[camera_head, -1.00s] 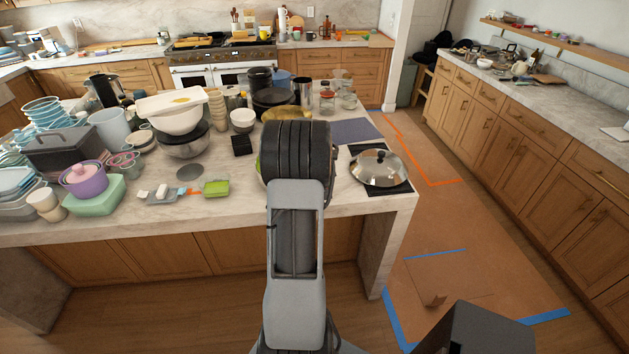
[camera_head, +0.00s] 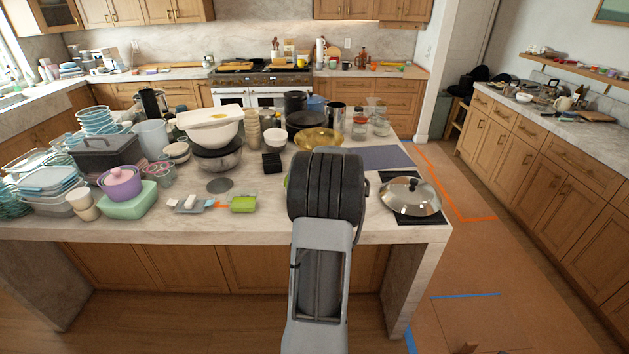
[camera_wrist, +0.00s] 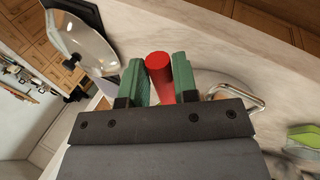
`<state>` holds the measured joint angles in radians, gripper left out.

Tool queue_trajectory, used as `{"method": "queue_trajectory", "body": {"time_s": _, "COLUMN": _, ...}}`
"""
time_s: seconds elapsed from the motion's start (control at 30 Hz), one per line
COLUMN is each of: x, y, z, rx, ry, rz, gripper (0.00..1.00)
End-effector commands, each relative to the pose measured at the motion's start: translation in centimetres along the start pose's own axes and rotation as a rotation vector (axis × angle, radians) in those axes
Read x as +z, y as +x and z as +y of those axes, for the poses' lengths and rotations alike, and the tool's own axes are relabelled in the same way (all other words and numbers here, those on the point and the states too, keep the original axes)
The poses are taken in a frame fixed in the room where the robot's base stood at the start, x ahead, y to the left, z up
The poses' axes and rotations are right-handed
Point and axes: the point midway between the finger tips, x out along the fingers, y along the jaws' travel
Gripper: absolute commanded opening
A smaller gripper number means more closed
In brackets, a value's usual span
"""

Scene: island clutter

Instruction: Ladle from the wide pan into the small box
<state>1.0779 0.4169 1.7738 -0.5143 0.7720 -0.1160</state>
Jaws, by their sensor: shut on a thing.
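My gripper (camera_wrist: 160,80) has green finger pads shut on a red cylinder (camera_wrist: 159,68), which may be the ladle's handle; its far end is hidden. In the head view my black wrist hides the fingers and the counter below them. A wide gold pan or bowl (camera_head: 319,136) stands just beyond my wrist. A bent metal loop (camera_wrist: 250,95) lies beside the fingers. I cannot tell what it belongs to.
A domed metal lid (camera_head: 410,196) on a black mat is right of my wrist. A small black box (camera_head: 272,163), stacked bowls (camera_head: 218,158), a purple pot (camera_head: 120,184) and other dishes crowd the left. The marble counter (camera_head: 270,228) is clear along its front edge.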

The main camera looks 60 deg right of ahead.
Motion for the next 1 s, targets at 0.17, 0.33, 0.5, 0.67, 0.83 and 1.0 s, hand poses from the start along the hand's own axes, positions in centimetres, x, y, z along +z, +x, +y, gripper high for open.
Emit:
{"method": "queue_trajectory", "body": {"time_s": 0.17, "x": 0.03, "y": 0.22, "z": -0.17, "rx": 0.038, "ry": -0.002, "rz": 0.003, "gripper": 0.00}}
{"method": "queue_trajectory", "body": {"time_s": 0.33, "x": 0.07, "y": 0.18, "z": -0.19, "rx": 0.075, "ry": -0.005, "rz": 0.005, "gripper": 0.00}}
{"method": "queue_trajectory", "body": {"time_s": 0.5, "x": 0.14, "y": 0.13, "z": -0.16, "rx": 0.109, "ry": -0.007, "rz": 0.005, "gripper": 0.00}}
{"method": "queue_trajectory", "body": {"time_s": 0.67, "x": 0.16, "y": -0.03, "z": -0.10, "rx": 0.136, "ry": -0.008, "rz": 0.007, "gripper": 0.00}}
{"method": "queue_trajectory", "body": {"time_s": 0.83, "x": 0.18, "y": -0.20, "z": -0.05, "rx": 0.149, "ry": -0.008, "rz": 0.007, "gripper": 0.00}}
{"method": "queue_trajectory", "body": {"time_s": 1.0, "x": 0.18, "y": -0.28, "z": 0.00, "rx": 0.150, "ry": -0.008, "rz": 0.006, "gripper": 0.00}}
